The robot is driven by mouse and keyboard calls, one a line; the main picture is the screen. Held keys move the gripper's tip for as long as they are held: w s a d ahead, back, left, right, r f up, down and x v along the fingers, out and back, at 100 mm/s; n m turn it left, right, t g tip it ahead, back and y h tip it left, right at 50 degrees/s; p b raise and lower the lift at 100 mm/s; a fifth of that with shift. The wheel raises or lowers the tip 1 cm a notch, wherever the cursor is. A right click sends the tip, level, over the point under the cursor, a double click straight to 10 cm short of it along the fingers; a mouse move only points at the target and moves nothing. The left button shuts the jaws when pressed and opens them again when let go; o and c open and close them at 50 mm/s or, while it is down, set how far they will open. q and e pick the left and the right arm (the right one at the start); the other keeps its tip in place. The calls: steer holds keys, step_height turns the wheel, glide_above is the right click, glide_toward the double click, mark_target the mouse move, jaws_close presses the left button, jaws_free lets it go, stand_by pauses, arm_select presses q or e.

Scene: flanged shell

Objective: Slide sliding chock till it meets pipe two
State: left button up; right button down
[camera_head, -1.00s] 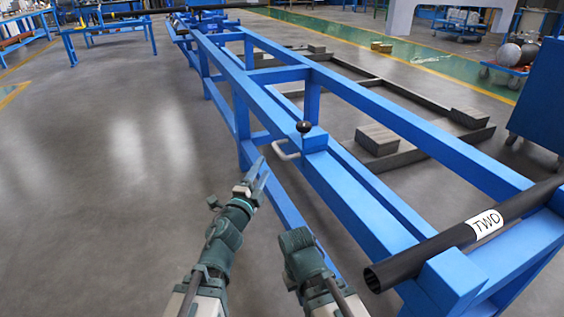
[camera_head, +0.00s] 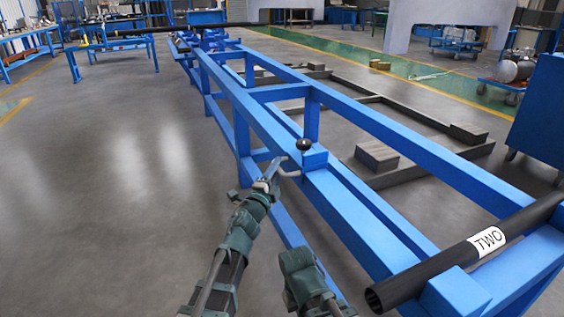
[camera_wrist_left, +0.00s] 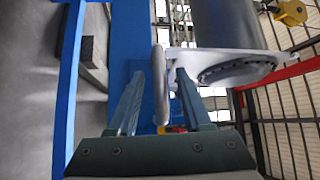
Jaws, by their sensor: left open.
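The sliding chock (camera_head: 315,158) is a blue block on the near blue rail, with a black ball knob and a grey handle (camera_head: 289,173) on its left side. Pipe two (camera_head: 410,287) is a black pipe with a white TWO label, lying across the frame's near end, well apart from the chock. My left gripper (camera_head: 271,170) is open at the handle. In the left wrist view, the handle bar (camera_wrist_left: 159,85) stands between the open fingers (camera_wrist_left: 159,100), with no clear grip on it. My right arm shows low in the head view, but its fingers do not.
The long blue frame (camera_head: 385,143) runs away from me. Bare rail lies between chock and pipe. Wooden blocks (camera_head: 377,156) and dark beams lie on the floor at its right. A blue cabinet (camera_head: 540,115) stands at the right. The floor at left is clear.

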mark_target(298, 157)
arm_select(q)
steer(key=shift+x, duration=1.9)
jaws_close()
steer(key=shift+w+p, duration=0.2)
steer(key=shift+p, duration=0.1)
